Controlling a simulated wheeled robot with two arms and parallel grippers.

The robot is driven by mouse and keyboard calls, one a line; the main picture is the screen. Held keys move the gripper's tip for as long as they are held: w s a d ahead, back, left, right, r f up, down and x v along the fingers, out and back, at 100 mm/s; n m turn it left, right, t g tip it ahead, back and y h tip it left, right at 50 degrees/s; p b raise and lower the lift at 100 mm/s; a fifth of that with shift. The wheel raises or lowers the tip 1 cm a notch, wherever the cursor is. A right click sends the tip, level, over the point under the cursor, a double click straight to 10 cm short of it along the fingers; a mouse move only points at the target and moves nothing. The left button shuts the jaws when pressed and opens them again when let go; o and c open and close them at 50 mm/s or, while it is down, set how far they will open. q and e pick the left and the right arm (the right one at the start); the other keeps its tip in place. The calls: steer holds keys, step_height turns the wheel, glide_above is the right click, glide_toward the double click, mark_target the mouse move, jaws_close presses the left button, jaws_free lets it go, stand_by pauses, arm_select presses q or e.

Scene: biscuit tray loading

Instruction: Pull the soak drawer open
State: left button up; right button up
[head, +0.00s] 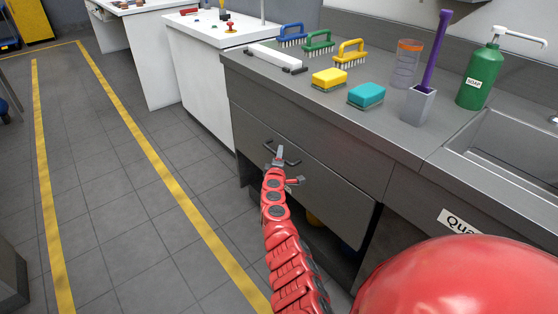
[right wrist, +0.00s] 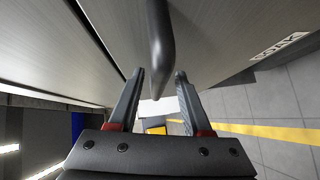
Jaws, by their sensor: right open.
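The soak drawer (head: 325,190) is a wide grey front under the counter and looks shut, flush or nearly so with the cabinet. A label reading SOAK (right wrist: 279,46) shows in the right wrist view. Its dark bar handle (head: 291,161) sits on the front. My right gripper (head: 279,153) is at the handle. In the right wrist view the handle (right wrist: 157,45) runs between the two spread fingers (right wrist: 157,95), with a gap on each side. My left gripper is not in view.
The grey counter (head: 330,105) above carries several brushes, a yellow sponge (head: 329,79), a teal sponge (head: 366,95), a purple-handled brush (head: 436,55) and a green soap bottle (head: 481,78). A sink (head: 510,150) is at the right. The floor left of the drawer is clear.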

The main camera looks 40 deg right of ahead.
steer(key=shift+w+d+r, duration=0.1)
steer(key=shift+w, duration=0.1)
steer(key=shift+c, duration=0.3)
jaws_close()
stand_by(1.1)
